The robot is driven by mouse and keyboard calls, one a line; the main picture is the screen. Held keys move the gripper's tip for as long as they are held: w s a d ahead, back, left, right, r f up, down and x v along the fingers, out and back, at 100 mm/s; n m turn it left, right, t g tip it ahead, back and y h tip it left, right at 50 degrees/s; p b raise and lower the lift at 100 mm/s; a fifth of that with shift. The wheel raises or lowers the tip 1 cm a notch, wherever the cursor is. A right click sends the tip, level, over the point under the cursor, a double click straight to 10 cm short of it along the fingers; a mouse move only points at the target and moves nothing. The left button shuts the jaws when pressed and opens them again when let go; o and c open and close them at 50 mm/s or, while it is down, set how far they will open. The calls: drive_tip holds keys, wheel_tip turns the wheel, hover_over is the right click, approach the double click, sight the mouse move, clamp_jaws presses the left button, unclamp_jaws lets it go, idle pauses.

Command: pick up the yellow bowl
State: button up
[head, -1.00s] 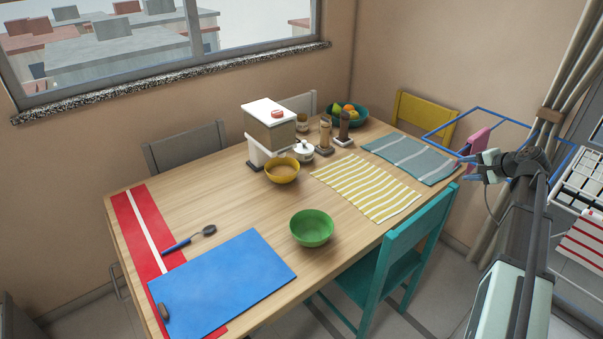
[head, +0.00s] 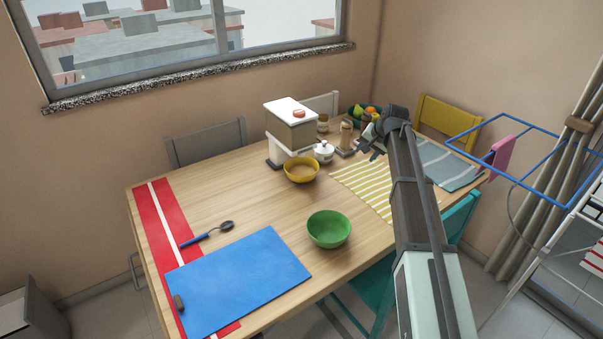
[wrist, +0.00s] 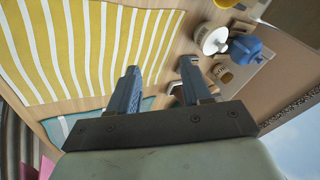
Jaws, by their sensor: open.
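The yellow bowl (head: 301,171) stands upright on the wooden table, in front of a white and brown dispenser, in the head view. It looks to hold something tan, or its inside is tan. My gripper (head: 371,150) is above the table's right part, to the right of the bowl and apart from it. In the wrist view my gripper (wrist: 162,85) has its two blue-grey fingers spread, with nothing between them.
The dispenser (head: 290,128), a white lidded pot (head: 324,152) and a grinder (head: 346,135) stand near the bowl. A green bowl (head: 329,229) stands nearer. A yellow striped mat (head: 362,183) lies right of the bowl. Bare table (head: 245,195) lies to its left.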

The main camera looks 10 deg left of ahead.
sight(316, 169)
drive_tip(key=a+n+h, duration=0.1)
drive_tip(key=a+n, duration=0.2)
drive_tip(key=a, duration=1.2)
drive_tip(key=x, duration=0.9)
drive_tip(key=s+x, duration=0.1)
drive_tip(key=x, duration=0.3)
drive_tip(key=shift+w+f, duration=0.1)
drive_tip(key=shift+f, duration=0.25)
drive_tip(key=shift+c, duration=0.4)
clamp_jaws()
